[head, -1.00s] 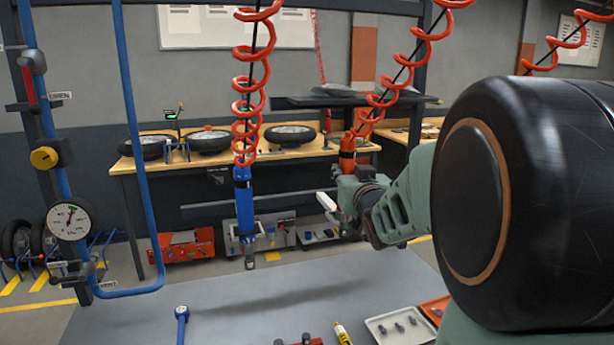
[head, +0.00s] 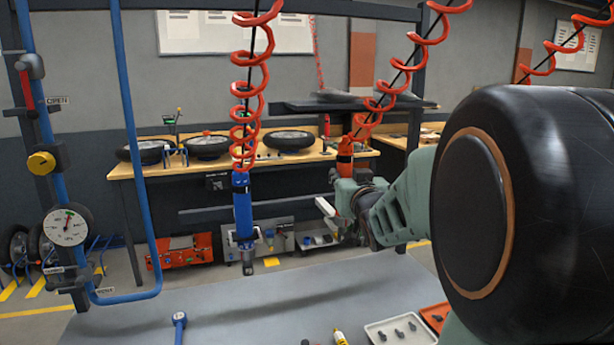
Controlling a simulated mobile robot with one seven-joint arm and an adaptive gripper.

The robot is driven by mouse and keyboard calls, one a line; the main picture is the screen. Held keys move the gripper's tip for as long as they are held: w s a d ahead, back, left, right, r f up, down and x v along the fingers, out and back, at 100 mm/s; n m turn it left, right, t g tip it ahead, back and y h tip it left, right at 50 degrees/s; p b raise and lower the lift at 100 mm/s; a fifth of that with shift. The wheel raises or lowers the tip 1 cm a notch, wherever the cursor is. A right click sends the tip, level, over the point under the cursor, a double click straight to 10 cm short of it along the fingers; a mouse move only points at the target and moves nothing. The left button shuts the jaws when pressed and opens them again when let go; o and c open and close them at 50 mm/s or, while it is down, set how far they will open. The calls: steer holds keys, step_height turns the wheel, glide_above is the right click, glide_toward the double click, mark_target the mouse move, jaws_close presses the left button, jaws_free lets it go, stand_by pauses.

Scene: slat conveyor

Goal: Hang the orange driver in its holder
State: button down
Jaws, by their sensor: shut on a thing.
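The orange driver (head: 345,157) hangs below a red coiled hose right of centre in the head view. My gripper (head: 343,190) is shut on it from the right. Only the driver's orange upper part shows clearly above the gripper; its lower part is hidden by the gripper or too small to tell. No holder for the driver can be made out with certainty.
A blue driver (head: 243,215) hangs on its own red coil left of my gripper. A blue pipe with a gauge (head: 67,226) stands at the left. The grey table (head: 250,305) below is mostly clear, with a white tray (head: 380,340) at its front right.

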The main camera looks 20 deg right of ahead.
mark_target(347, 153)
steer(key=shift+w+f+b, duration=0.1)
steer(key=shift+f+b, duration=1.65)
steer(key=shift+b, duration=0.3)
stand_by(0.4)
steer(key=shift+b, duration=0.3)
stand_by(0.6)
steer(key=shift+f+b, duration=0.25)
steer(key=shift+b, duration=0.1)
stand_by(0.6)
steer(key=c, duration=1.5)
jaws_free()
steer(key=shift+f, duration=0.25)
step_height(347, 153, up, 10)
steer(key=shift+r, duration=0.2)
